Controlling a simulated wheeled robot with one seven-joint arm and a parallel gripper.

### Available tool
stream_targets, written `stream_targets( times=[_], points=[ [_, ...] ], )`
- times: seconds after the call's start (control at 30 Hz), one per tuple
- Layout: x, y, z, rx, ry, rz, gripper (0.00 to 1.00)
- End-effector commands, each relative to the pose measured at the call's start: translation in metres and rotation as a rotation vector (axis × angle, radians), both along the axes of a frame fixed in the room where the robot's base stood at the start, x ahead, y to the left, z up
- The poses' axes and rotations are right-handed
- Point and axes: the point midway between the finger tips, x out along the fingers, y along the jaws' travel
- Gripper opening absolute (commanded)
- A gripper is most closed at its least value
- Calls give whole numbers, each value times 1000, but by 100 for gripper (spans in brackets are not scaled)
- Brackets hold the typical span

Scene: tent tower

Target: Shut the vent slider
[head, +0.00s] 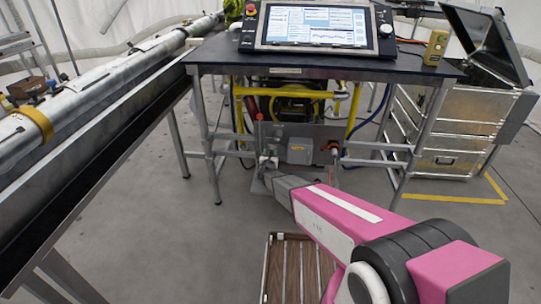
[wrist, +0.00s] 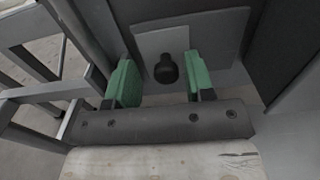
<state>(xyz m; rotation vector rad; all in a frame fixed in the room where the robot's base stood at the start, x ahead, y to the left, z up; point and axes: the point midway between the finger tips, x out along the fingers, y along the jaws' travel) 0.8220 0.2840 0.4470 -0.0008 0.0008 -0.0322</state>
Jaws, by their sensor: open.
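The vent slider appears to be the pale grey plate (wrist: 150,50) with a dark rounded knob (wrist: 166,68) in the wrist view. My gripper (wrist: 161,64) is open, its two green fingers standing left and right of the knob in the picture. A gap shows between the knob and each finger. I cannot tell whether the knob is within the fingers' depth or still beyond their tips. In the head view my gripper (head: 266,167) is low under the dark table, at the grey panel. My gripper hides the slider there.
The dark table (head: 400,67) with a control console (head: 315,27) stands over the panel. Yellow pipes (head: 237,105) and a grey box (head: 300,151) are close by. Metal drawers (head: 445,135) stand right, a long metal tube (head: 100,88) left. A slatted wooden piece (head: 293,270) lies in front.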

Motion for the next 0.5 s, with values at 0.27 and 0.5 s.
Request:
stream_targets(
  times=[0.27, 0.5],
  points=[
    [-23, 0, 2, 0, -1, 0, 49],
    [-67, 2, 2, -1, 1, 2, 49]
  ],
)
